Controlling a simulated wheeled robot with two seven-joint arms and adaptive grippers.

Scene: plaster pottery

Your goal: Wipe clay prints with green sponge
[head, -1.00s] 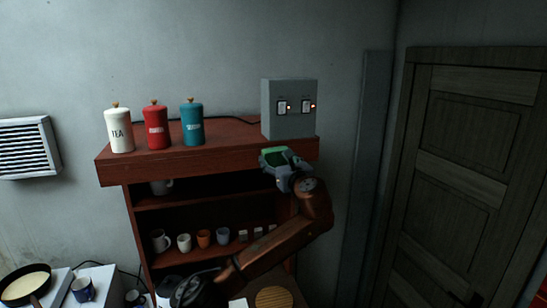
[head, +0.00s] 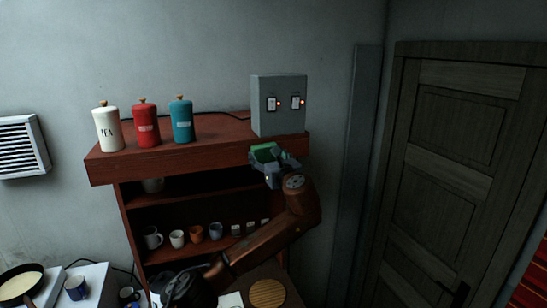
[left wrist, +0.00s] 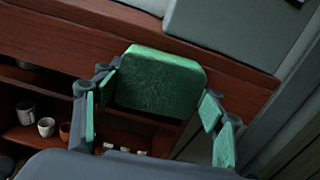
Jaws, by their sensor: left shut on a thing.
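A green sponge (head: 264,152) is held in my left gripper (head: 275,159) in front of the shelf's top board, just below the grey switch box (head: 279,106). In the left wrist view the sponge (left wrist: 160,80) sits between the green-padded fingers (left wrist: 158,100), facing the board's front edge. I cannot tell whether it touches the board. The box has two switches with small red lights on its front. I cannot make out any clay prints on the surfaces in view. My right gripper is not in view.
White, red and teal canisters (head: 144,124) stand on the left of the shelf top (head: 220,134). Several mugs (head: 196,234) sit on a lower shelf. A dark door (head: 448,165) is at the right. A pan (head: 20,284) is at lower left.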

